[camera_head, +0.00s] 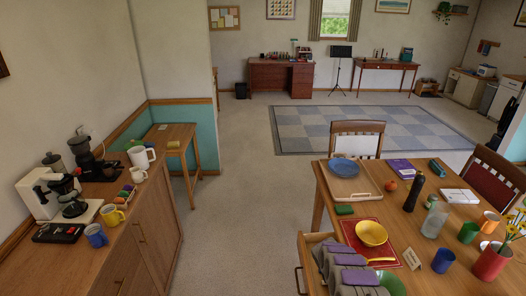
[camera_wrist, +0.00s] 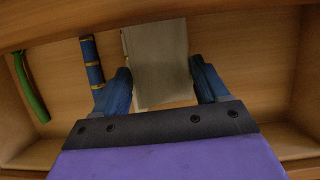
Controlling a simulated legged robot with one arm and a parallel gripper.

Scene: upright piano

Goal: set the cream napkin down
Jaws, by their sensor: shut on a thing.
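The cream napkin (camera_wrist: 158,50) is a flat, pale, greyish cloth in the wrist view. My gripper (camera_wrist: 161,78) has its two blue fingers on either side of the napkin, shut on it. The napkin is over the wooden floor of an open drawer (camera_wrist: 240,45); I cannot tell whether it touches the floor. In the head view, the drawer (camera_head: 303,252) juts from the dining table's near left side. My purple and grey arm covers much of it there, and the napkin and fingertips are hidden.
A blue rod with gold bands (camera_wrist: 92,65) and a green object (camera_wrist: 30,90) lie in the drawer left of the napkin. The dining table (camera_head: 405,215) bears a yellow bowl (camera_head: 371,233) on a red mat, a tray and several other things. A cabinet (camera_head: 140,235) stands left; floor between is clear.

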